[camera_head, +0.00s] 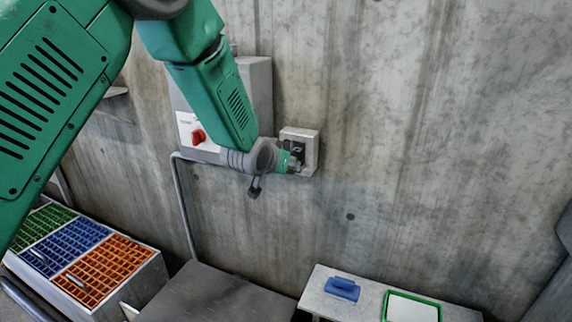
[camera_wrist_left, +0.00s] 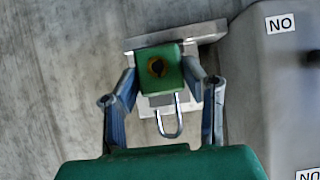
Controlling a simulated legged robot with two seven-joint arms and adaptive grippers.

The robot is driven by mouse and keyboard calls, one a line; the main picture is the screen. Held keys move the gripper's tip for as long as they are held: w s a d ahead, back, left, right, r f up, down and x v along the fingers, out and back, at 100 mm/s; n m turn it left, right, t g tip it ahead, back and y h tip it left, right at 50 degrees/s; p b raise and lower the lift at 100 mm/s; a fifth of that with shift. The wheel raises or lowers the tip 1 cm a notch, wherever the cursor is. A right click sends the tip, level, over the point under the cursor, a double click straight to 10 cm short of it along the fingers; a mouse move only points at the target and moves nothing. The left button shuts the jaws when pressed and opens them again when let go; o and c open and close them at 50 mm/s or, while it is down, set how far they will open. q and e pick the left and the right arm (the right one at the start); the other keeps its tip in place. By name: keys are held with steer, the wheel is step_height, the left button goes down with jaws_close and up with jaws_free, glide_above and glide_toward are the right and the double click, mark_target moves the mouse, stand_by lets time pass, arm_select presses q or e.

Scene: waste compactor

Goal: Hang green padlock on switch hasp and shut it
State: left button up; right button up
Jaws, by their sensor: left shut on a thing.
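The green padlock (camera_wrist_left: 160,68) is between the two blue-grey fingers of my left gripper (camera_wrist_left: 161,84), which is shut on it. Its keyhole face is toward the wrist camera and its silver shackle (camera_wrist_left: 170,124) points down in that view. I cannot tell if the shackle is open. In the head view my left gripper (camera_head: 286,163) is in front of the small pale wall box (camera_head: 312,142) with a dark face. The red rotary switch (camera_head: 198,136) is on the larger grey cabinet to its left. The hasp cannot be made out. My right gripper is not seen.
The grey cabinet (camera_head: 258,85) is partly behind my left arm, with a conduit (camera_head: 182,210) running down. Below right, a bench (camera_head: 370,294) carries a blue object (camera_head: 342,288) and a green-rimmed tray (camera_head: 438,306). Green, blue and orange grids are lower left. The right wall is clear.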

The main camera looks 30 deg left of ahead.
arm_select(q)
steer(key=shift+w+a, duration=0.1)
steer(key=shift+w, duration=1.7)
steer(key=shift+f, duration=0.2)
stand_by(0.5)
steer(key=o, duration=1.1)
steer(key=shift+c, duration=0.4)
steer(key=shift+p+v, duration=0.4)
steer(key=shift+v, duration=0.5)
steer(key=p+v, duration=0.2)
steer(key=v, duration=0.3)
steer(key=shift+s+r, duration=0.1)
steer(key=shift+s, duration=0.05)
